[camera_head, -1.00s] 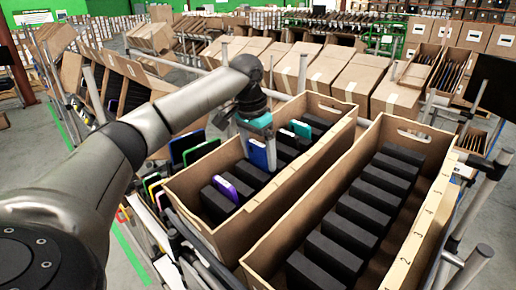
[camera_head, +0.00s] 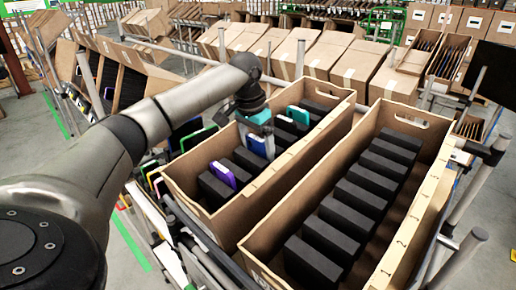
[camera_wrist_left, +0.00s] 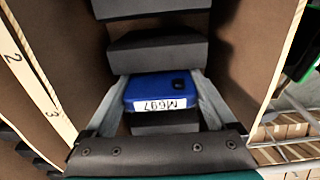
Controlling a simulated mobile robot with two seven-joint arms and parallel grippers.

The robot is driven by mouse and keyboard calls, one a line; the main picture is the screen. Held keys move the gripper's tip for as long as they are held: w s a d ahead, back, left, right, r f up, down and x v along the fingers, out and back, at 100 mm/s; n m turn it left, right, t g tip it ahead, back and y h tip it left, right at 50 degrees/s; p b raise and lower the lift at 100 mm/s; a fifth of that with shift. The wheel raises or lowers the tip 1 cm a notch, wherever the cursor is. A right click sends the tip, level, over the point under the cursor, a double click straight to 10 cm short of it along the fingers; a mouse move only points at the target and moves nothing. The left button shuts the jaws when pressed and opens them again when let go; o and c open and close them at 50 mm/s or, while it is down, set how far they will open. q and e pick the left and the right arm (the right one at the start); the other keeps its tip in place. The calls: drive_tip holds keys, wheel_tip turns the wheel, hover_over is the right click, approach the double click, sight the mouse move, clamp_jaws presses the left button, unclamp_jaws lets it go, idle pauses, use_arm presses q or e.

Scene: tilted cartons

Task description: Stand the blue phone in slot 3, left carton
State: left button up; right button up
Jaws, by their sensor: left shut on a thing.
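The blue phone (camera_head: 257,146) is upright between black foam blocks in the left carton (camera_head: 262,192), its lower part hidden. In the left wrist view the blue phone (camera_wrist_left: 161,89) shows a white label reading M697, upside down. My left gripper (camera_head: 258,139) is shut on it, with one finger on each side; the fingers also show in the left wrist view (camera_wrist_left: 160,103). The phone sits roughly level with the mark 3 (camera_wrist_left: 52,103) on the carton rim; its depth in the slot is unclear. My right gripper is not in view.
The left carton also holds a purple phone (camera_head: 223,174) nearer me and a teal phone (camera_head: 298,115) farther back. The right carton (camera_head: 418,215) holds only black foam blocks as far as I see. More phones (camera_head: 198,138) stand left of the left carton.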

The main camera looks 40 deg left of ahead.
use_arm(q)
drive_tip(key=shift+f+p, duration=0.25)
drive_tip(key=shift+p, duration=0.05)
idle(0.5)
idle(0.3)
drive_tip(key=o, duration=0.9)
drive_tip(key=shift+o, duration=0.2)
wheel_tip(320, 180, up, 15)
drive_tip(key=s, duration=0.2)
drive_tip(key=shift+s+p, duration=0.3)
drive_tip(key=shift+a, duration=0.1)
